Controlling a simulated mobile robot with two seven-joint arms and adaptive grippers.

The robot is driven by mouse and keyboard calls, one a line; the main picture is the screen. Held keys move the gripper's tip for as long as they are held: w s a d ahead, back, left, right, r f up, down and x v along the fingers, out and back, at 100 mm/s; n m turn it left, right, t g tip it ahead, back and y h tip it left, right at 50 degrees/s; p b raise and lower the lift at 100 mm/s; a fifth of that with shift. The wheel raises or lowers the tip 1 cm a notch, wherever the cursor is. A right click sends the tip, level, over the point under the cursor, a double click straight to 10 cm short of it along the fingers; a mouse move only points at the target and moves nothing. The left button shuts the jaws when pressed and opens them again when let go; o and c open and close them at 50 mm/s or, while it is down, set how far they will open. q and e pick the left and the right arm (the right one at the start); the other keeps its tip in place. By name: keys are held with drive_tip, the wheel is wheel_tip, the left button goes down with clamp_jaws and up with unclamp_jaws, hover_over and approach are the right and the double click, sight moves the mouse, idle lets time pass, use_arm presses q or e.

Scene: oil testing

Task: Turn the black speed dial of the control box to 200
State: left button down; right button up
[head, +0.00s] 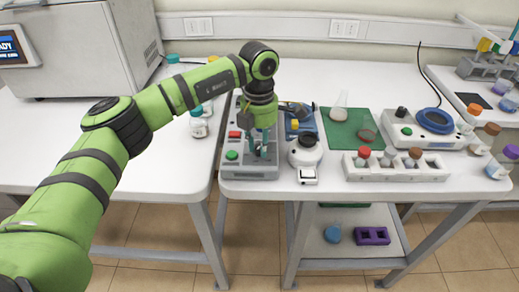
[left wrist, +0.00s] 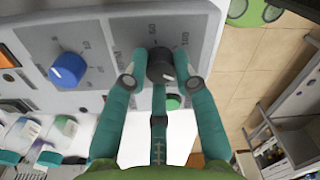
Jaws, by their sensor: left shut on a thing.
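The grey control box (head: 250,173) stands at the left end of the middle table in the head view. My left gripper (head: 263,150) reaches down over it and hides its dials there. In the left wrist view the black speed dial (left wrist: 160,70) sits on the grey panel with small printed numbers around it, too blurred to read surely. My left gripper (left wrist: 157,62) is shut on this dial, with teal fingers on both sides of it. A blue dial (left wrist: 68,69) is beside it on the same panel. The dial's exact setting cannot be told. My right gripper is not in view.
A red button (head: 234,134) and a green button (head: 231,155) are on the box. A white round device (head: 304,152) stands close to its right, then a white rack (head: 396,172) with capped vials. A green mat (head: 345,137) lies behind the rack. The left table's front is clear.

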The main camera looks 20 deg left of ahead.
use_arm(q)
drive_tip(key=m+b, duration=0.1)
drive_tip(key=m, duration=0.1)
drive_tip(key=m+b, duration=0.1)
drive_tip(key=m, duration=0.1)
drive_tip(key=shift+w+d+r+m, duration=0.1)
drive_tip(key=shift+w+m, duration=0.05)
drive_tip(key=shift+m, duration=0.15)
drive_tip(key=m+b, duration=0.1)
drive_tip(key=m, duration=0.4)
drive_tip(key=shift+m+b, duration=0.3)
drive_tip(key=c, duration=1)
unclamp_jaws()
drive_tip(key=shift+d, duration=0.15)
wheel_tip(320, 180, up, 12)
